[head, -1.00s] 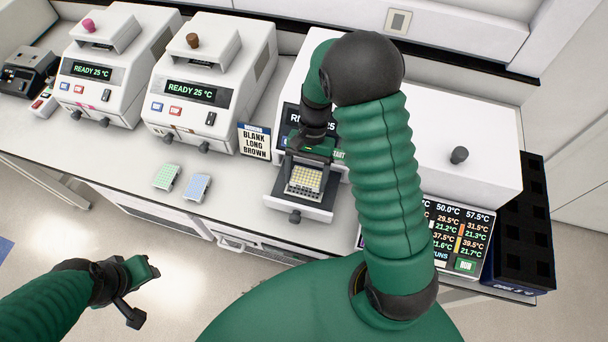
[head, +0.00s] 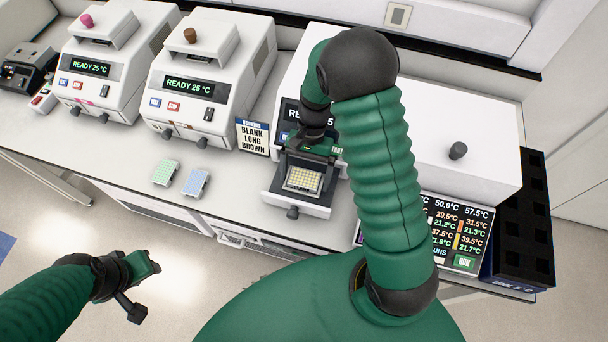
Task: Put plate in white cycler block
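A plate with pale yellow wells (head: 303,179) sits in the pulled-out drawer (head: 296,204) of the large white cycler (head: 290,85) at the centre. It looks level, but I cannot tell whether it is fully seated. My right gripper (head: 308,150) points down at the plate's back edge. Its fingertips are small and partly hidden, so I cannot see whether they grip the plate. My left gripper (head: 141,288) is open and empty, over the floor in front of the bench. A green plate (head: 165,172) and a blue plate (head: 196,182) lie on the bench.
Two white cyclers, one with a pink knob (head: 87,20) and one with a brown knob (head: 190,36), stand at left. A sign (head: 253,137) reads "BLANK LONG BROWN". A temperature screen (head: 462,232) and a black rack (head: 525,220) are at right.

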